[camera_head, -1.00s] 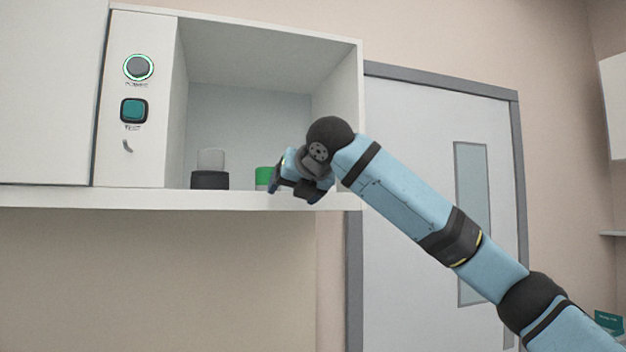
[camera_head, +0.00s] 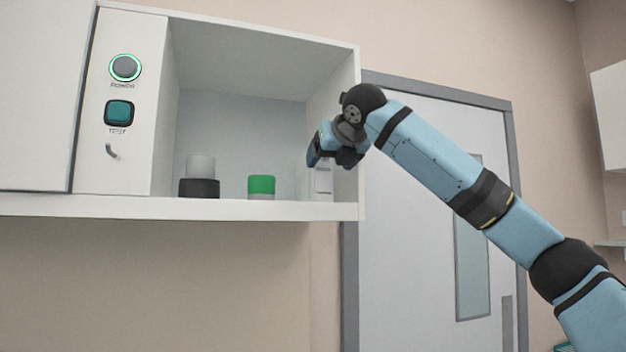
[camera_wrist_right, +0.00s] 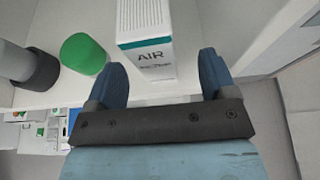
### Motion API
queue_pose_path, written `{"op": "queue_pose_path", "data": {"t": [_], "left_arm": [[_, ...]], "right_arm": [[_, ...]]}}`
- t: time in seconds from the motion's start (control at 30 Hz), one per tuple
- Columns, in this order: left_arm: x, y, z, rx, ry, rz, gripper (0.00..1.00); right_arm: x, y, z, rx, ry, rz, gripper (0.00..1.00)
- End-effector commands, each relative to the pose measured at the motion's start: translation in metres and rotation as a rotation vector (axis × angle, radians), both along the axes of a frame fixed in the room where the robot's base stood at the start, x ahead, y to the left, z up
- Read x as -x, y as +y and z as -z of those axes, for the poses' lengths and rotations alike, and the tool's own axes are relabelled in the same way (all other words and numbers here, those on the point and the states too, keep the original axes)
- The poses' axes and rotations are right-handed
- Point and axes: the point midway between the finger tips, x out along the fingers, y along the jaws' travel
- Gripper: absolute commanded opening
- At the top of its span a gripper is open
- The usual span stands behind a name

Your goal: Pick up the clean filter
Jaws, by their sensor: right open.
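A white box with a teal stripe and the letters AIR (camera_wrist_right: 147,45), likely the clean filter, stands at the right end of the open cabinet shelf. In the head view the white box (camera_head: 323,182) shows partly below my right gripper (camera_head: 328,160). In the right wrist view my right gripper (camera_wrist_right: 165,75) is open and empty. The near end of the box is just ahead of the gap between the fingers, closer to the left finger. I cannot tell whether a finger touches it. My left gripper is not in view.
A green-topped cylinder (camera_head: 261,187) stands left of the box, and a grey cylinder on a dark base (camera_head: 199,187) stands further left. The cabinet side wall (camera_head: 345,125) is close on the right. A panel with power and test buttons (camera_head: 119,113) is at the left.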

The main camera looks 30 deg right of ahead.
Motion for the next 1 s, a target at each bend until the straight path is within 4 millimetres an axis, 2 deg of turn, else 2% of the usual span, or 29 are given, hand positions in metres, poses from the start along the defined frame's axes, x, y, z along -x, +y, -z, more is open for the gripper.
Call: {"op": "queue_pose_path", "data": {"t": [0.13,0.4,0.7,0.93,0.97,1.0], "left_arm": [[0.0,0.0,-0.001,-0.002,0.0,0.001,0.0],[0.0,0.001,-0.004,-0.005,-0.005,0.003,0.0],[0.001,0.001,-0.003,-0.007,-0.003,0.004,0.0],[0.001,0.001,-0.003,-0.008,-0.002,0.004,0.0],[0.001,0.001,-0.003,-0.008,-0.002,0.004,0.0],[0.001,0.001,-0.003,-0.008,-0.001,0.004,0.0]], "right_arm": [[-0.011,0.0,0.004,0.001,0.0,0.0,0.78],[-0.046,-0.004,0.018,0.001,-0.001,0.0,0.78],[-0.05,-0.006,0.02,0.0,-0.002,-0.001,0.78],[-0.05,-0.006,0.02,0.0,-0.002,-0.001,0.25],[-0.05,-0.006,0.02,0.0,-0.001,-0.001,0.2],[-0.049,-0.006,0.02,0.0,-0.002,-0.001,0.2]]}}
